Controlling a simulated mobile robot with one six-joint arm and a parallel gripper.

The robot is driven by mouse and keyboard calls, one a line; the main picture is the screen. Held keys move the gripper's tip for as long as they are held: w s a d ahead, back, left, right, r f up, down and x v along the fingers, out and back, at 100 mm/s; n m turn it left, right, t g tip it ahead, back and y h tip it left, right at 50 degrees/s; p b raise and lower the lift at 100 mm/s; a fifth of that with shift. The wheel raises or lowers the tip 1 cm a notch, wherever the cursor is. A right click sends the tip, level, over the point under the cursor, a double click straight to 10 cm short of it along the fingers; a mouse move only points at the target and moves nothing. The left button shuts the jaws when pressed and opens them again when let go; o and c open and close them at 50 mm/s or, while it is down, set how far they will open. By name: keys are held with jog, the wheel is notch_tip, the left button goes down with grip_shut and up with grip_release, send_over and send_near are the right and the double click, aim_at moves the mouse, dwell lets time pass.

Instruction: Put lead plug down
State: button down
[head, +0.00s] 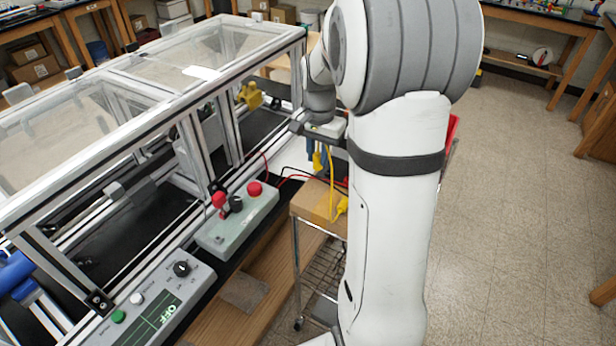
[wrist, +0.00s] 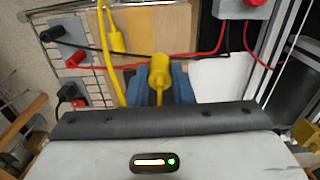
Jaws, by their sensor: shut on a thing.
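My gripper (wrist: 160,84) has blue fingers shut on a yellow lead plug (wrist: 160,70), with one finger on each side of it. In the head view my gripper (head: 318,162) points down above the small cart, and the held yellow plug shows between the fingers. A yellow lead (head: 331,185) hangs from there to a second yellow plug (head: 341,207) resting on the wooden cart top (head: 312,203). That second plug (wrist: 117,40) also shows in the wrist view, left of the held one. My arm hides part of the cart.
Red and black leads (head: 290,180) cross behind the cart top. A control box (head: 238,222) with red knobs stands left of it. The framed enclosure (head: 185,110) with clear panels fills the left. In the wrist view, black and red plugs (wrist: 75,57) sit at left.

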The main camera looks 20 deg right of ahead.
jog(key=shift+s+d+r, duration=0.15)
jog(key=shift+s+d, duration=0.1)
jog(key=shift+s, duration=0.05)
notch_tip(320, 180, down, 9)
jog(key=shift+f+p, duration=0.1)
jog(key=shift+p, duration=0.9)
jog(key=shift+f, duration=0.1)
jog(key=shift+f, duration=0.1)
jog(key=shift+f+b, duration=0.55)
jog(key=shift+b, duration=0.05)
jog(key=c, duration=1.3)
grip_release()
jog(key=shift+r, duration=0.1)
jog(key=shift+o, duration=0.2)
